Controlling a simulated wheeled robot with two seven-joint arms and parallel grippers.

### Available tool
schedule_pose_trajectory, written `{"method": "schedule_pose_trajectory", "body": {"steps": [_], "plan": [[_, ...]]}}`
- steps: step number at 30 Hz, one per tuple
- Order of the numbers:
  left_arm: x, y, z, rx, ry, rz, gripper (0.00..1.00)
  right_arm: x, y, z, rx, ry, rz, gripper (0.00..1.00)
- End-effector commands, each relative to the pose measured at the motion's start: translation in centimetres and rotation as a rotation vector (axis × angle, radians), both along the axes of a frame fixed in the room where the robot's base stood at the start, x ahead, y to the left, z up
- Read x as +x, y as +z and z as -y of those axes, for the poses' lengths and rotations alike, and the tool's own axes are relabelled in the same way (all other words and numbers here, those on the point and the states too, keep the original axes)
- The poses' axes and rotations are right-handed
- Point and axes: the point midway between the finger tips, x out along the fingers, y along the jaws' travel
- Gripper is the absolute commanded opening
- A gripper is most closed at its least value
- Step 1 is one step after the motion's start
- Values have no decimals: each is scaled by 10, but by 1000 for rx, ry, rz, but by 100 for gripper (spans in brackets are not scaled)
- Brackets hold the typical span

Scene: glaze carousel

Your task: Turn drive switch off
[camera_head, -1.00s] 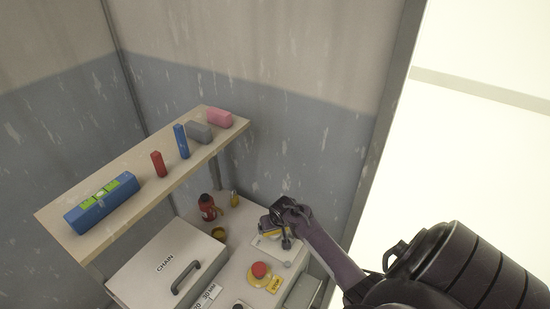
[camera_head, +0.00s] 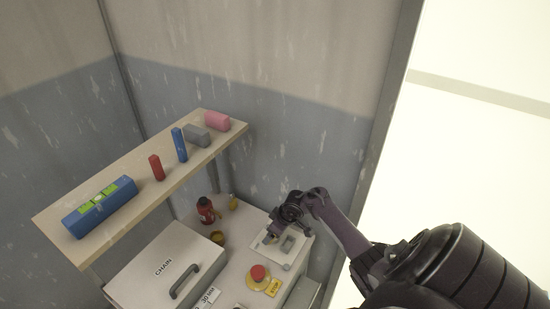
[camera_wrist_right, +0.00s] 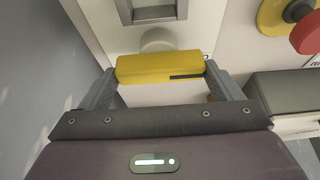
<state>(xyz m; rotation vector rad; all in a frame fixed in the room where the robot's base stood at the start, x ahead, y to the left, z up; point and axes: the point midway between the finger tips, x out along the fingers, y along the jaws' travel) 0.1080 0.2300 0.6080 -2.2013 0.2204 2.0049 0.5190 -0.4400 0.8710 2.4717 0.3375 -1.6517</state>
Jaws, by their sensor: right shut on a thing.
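A yellow bar-shaped handle (camera_wrist_right: 150,67) with a dark slot at its right end lies across between the two fingers of my right gripper (camera_wrist_right: 160,78) in the wrist view. The gripper is shut on it. A round grey part (camera_wrist_right: 157,40) shows just beyond the handle, on a pale plate (camera_wrist_right: 95,20). In the head view my right gripper (camera_head: 273,234) is over the plate (camera_head: 262,249) at the back right of the bench, and hides most of the handle. No switch lettering is readable. My left gripper is not in view.
A red stop button (camera_head: 258,272) on a yellow base stands in front of the plate. A box marked CHAIN (camera_head: 150,265), a red bottle (camera_head: 206,210) and a small yellow item (camera_head: 234,203) are to the left. A shelf (camera_head: 130,172) with several blocks overhangs the left side.

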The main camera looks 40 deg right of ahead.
Motion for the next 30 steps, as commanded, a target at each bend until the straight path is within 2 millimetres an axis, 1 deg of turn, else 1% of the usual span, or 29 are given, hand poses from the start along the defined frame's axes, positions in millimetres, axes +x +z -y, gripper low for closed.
{"method": "schedule_pose_trajectory", "body": {"steps": [16,17,20,26,30], "plan": [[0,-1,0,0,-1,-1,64,1,1,0,-3,31,2,63],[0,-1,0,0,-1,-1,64,1,1,0,-3,31,2,87],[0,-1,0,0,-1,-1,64,1,1,0,-2,29,2,100],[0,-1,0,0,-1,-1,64,0,1,0,-2,27,0,100],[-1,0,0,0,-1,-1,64,-2,7,2,-2,28,2,100]]}}
